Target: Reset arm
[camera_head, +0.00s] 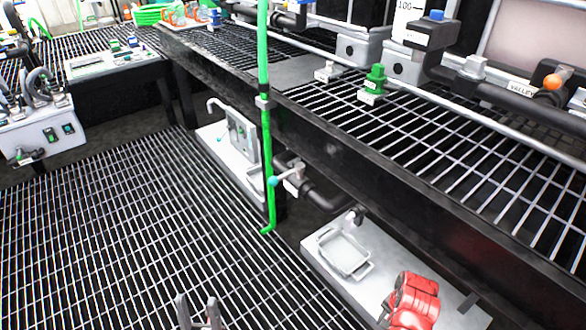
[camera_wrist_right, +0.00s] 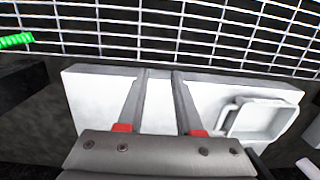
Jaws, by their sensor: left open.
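My left gripper (camera_head: 198,312) shows at the bottom edge of the head view, over the floor grating. Its two fingers stand apart with nothing between them. My right gripper (camera_wrist_right: 160,75) shows in the right wrist view with its fingers apart and nothing held. Its fingers lie in front of a white platform (camera_wrist_right: 90,95). I cannot make out the right gripper in the head view.
A grated bench (camera_head: 330,150) with pipes and valves runs along the right. A green vertical pipe (camera_head: 265,130) stands at its front edge. Below is a white platform (camera_head: 325,270) with a handled tray (camera_head: 343,255) and a red object (camera_head: 412,300). The floor grating (camera_head: 110,230) at left is clear.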

